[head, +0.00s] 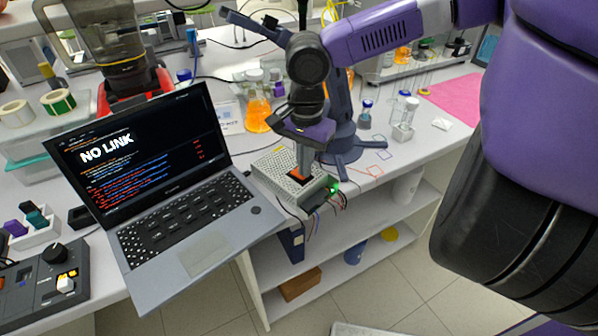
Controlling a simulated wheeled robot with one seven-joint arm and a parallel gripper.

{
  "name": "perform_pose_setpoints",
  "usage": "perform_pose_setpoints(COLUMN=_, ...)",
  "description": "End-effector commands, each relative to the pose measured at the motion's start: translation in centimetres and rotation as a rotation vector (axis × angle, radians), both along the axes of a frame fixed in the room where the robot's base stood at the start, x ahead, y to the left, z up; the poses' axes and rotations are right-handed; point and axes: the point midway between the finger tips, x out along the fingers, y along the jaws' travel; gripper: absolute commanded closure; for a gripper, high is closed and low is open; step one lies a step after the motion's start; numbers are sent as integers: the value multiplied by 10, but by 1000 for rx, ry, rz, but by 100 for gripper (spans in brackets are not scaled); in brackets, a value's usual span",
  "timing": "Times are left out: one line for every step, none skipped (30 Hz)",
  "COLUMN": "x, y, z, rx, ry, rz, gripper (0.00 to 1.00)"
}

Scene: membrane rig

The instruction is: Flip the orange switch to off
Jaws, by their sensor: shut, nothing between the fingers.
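The orange switch (298,178) shows as a small orange patch on top of a perforated metal box (272,171) in the head view. My gripper (304,166) points down over the box, right at the switch, and hides part of it. The fingers look closed, with nothing held between them. I cannot tell whether they touch the switch, or which way it is tipped. A green light (335,188) glows at the box's right side, beside several coloured wires.
An open laptop (185,262) reading "NO LINK" stands close left of the box. A flask of orange liquid (257,115) stands behind it. Small bottles and a pink mat (455,97) lie to the right. A knobbed control panel (45,285) sits at lower left.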

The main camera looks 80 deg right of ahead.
Motion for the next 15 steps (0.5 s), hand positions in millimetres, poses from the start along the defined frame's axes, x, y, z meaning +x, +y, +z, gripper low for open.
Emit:
perform_pose_setpoints(x=0, y=0, z=-1, rx=0, ry=0, rz=0, gripper=100)
perform_pose_setpoints(x=0, y=0, z=-2, rx=0, ry=0, rz=0, gripper=100)
perform_pose_setpoints(x=0, y=0, z=-2, rx=0, ry=0, rz=0, gripper=100)
perform_pose_setpoints(x=0, y=0, z=-3, rx=0, ry=0, rz=0, gripper=100)
perform_pose_setpoints(x=0, y=0, z=-3, rx=0, ry=0, rz=0, gripper=100)
perform_pose_setpoints(x=0, y=0, z=-4, rx=0, ry=0, rz=0, gripper=100)
perform_pose_setpoints(x=0, y=0, z=-4, rx=0, ry=0, rz=0, gripper=100)
perform_pose_setpoints(x=0, y=0, z=-4, rx=0, ry=0, rz=0, gripper=100)
perform_pose_setpoints(x=0, y=0, z=-5, rx=0, ry=0, rz=0, gripper=100)
perform_pose_setpoints(x=0, y=0, z=-5, rx=0, ry=0, rz=0, gripper=100)
perform_pose_setpoints(x=0, y=0, z=-6, rx=0, ry=0, rz=0, gripper=100)
perform_pose_setpoints(x=0, y=0, z=-6, rx=0, ry=0, rz=0, gripper=100)
perform_pose_setpoints(x=0, y=0, z=-6, rx=0, ry=0, rz=0, gripper=100)
perform_pose_setpoints(x=0, y=0, z=-6, rx=0, ry=0, rz=0, gripper=100)
perform_pose_setpoints(x=0, y=0, z=-5, rx=0, ry=0, rz=0, gripper=100)
